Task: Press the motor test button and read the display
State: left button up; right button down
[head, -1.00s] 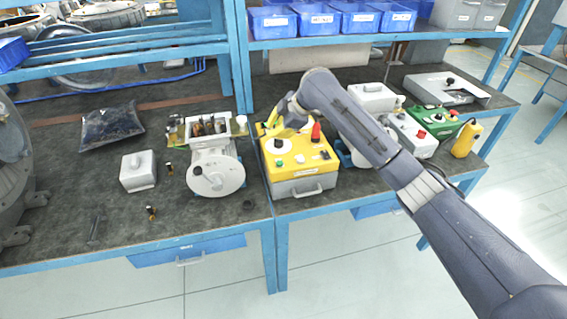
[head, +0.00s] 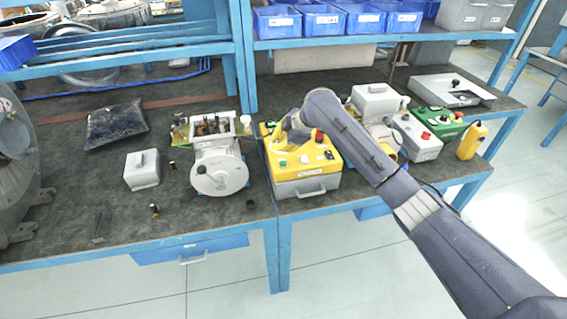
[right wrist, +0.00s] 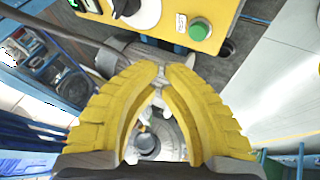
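A yellow-topped test box (head: 330,168) with a grey base stands right of the grey motor (head: 221,176), whose terminal box is open. The panel carries a green button (head: 283,165), also seen in the right wrist view (right wrist: 200,29), and a black knob (right wrist: 125,6). A lit green display (right wrist: 76,5) is cut off by that view's top edge. My right gripper (right wrist: 162,68) has yellow fingers with tips together and nothing visible between them. In the head view it is over the panel's back left part, partly hidden by my wrist. Contact cannot be told. My left gripper is out of view.
A grey lidded box (head: 142,170) and small dark parts lie left of the motor. Right of the test box are a grey control box (head: 418,138), a green box (head: 440,122) and a yellow handheld meter (head: 472,141). A blue shelf post (head: 246,60) stands behind.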

aim_at(284, 164)
jog(key=shift+f, duration=1.9)
jog(key=c, duration=2.1)
grip_release()
grip_shut()
jog(key=shift+f, duration=0.1)
jog(key=shift+f, duration=0.3)
